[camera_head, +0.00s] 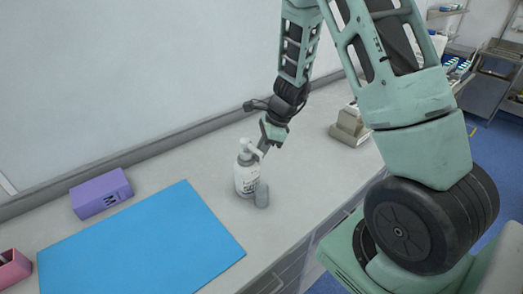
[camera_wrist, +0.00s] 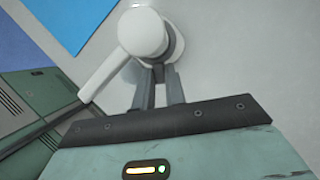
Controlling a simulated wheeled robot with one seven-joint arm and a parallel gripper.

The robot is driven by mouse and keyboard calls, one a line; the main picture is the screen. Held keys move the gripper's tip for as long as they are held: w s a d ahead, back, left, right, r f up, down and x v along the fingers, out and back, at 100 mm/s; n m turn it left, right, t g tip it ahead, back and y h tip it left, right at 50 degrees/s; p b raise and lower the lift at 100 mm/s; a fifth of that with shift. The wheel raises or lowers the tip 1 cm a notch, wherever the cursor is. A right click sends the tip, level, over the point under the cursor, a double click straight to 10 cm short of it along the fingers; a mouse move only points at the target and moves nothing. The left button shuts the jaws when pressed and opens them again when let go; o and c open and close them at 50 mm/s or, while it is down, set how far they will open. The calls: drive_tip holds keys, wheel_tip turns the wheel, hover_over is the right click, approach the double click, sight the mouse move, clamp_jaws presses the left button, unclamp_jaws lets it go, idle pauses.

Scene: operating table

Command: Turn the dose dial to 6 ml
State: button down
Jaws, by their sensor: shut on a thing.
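A white dispenser bottle (camera_head: 245,178) with a dark-printed label stands upright on the counter. Its white head has a round cap (camera_wrist: 142,32) and a long spout or lever (camera_wrist: 106,76) that points to the lower left in the wrist view. My gripper (camera_head: 264,148) reaches it from the upper right in the head view. In the wrist view my gripper's two fingers (camera_wrist: 159,72) are close together, shut on the bottle's head just below the round cap, which partly hides the contact. I cannot pick out a separate dose dial or read any ml mark.
A small grey cylinder (camera_head: 262,195) stands close in front of the bottle. A blue mat (camera_head: 140,245) lies to the left, with a purple box (camera_head: 101,194) behind it. A beige device (camera_head: 350,127) stands at the right. The wall (camera_head: 120,80) runs behind the counter.

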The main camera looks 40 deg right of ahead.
drive_tip(key=n, duration=0.1)
drive_tip(key=w+n+g, duration=0.1)
drive_tip(key=n, duration=0.2)
drive_tip(key=shift+w+d+g+y+p, duration=0.3)
drive_tip(key=shift+p, duration=0.1)
drive_tip(key=shift+w+n+g, duration=0.4)
drive_tip(key=shift+n, duration=0.7)
drive_tip(key=c, duration=1.7)
unclamp_jaws()
drive_tip(key=b+v, duration=0.3)
drive_tip(key=v, duration=1.4)
drive_tip(key=shift+d+r+b, duration=0.1)
drive_tip(key=shift+r+b, duration=0.05)
drive_tip(key=shift+b, duration=0.25)
